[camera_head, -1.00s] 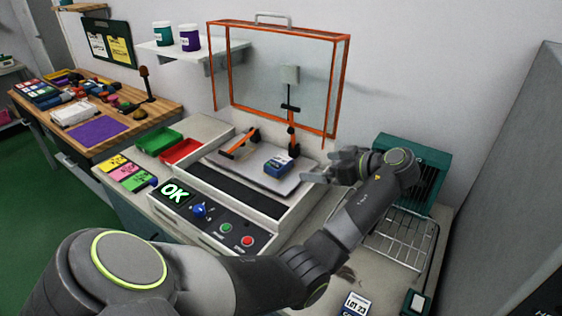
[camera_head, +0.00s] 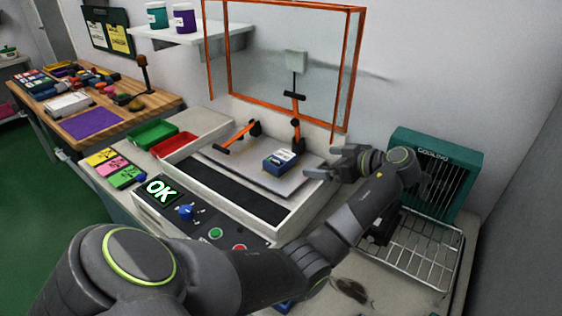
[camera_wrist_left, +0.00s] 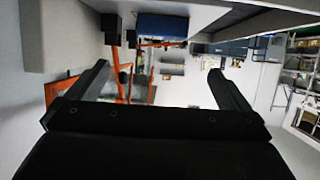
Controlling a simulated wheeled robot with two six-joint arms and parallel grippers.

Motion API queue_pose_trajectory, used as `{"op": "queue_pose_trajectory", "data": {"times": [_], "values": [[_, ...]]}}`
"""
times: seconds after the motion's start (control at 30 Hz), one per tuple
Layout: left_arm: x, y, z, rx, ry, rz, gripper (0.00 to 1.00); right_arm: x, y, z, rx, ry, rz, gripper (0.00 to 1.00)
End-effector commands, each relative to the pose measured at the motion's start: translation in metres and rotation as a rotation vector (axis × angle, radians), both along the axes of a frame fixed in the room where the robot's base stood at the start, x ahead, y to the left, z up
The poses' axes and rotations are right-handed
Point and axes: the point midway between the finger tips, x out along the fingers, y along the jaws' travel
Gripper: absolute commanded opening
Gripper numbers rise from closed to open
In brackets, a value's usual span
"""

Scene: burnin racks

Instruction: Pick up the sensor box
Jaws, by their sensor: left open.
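The sensor box (camera_head: 281,161), a small blue box with a white label, sits on the pale plate (camera_head: 236,167) inside the test fixture. In the left wrist view a blue box (camera_wrist_left: 160,27) shows at the top, beyond the fingers. My left gripper (camera_head: 322,164) is just right of the box, its fingers pointing left towards it. The jaws are apart and empty, with a gap between fingers and box. Both fingers also show spread in the left wrist view (camera_wrist_left: 160,70). My right gripper is out of view.
The fixture's orange-framed clear cover (camera_head: 355,70) stands raised behind. Black-and-orange clamps (camera_head: 296,125) stand beside the box. Green (camera_head: 153,133) and red trays lie left, with an OK display (camera_head: 160,189) in front. A teal cooling unit (camera_head: 436,160) and wire rack (camera_head: 425,250) stand right.

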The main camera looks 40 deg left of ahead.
Motion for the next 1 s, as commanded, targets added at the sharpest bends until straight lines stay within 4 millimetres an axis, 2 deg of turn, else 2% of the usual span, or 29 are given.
{"op": "queue_pose_trajectory", "data": {"times": [0.1, 0.3, 0.57, 0.8, 1.0], "values": [[-0.002, 0.027, -0.007, 0.004, 0.005, 0.003, 1.00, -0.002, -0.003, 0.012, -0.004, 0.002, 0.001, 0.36], [-0.004, 0.064, -0.023, 0.003, 0.003, 0.002, 1.00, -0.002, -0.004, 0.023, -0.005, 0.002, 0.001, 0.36], [-0.004, 0.082, -0.032, 0.000, 0.001, 0.001, 1.00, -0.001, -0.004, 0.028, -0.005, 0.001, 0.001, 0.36], [-0.010, 0.112, -0.041, 0.002, 0.005, 0.002, 1.00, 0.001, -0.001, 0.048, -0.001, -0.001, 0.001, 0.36], [-0.009, 0.128, -0.051, 0.000, 0.001, 0.001, 1.00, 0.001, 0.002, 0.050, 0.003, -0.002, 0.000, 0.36]]}}
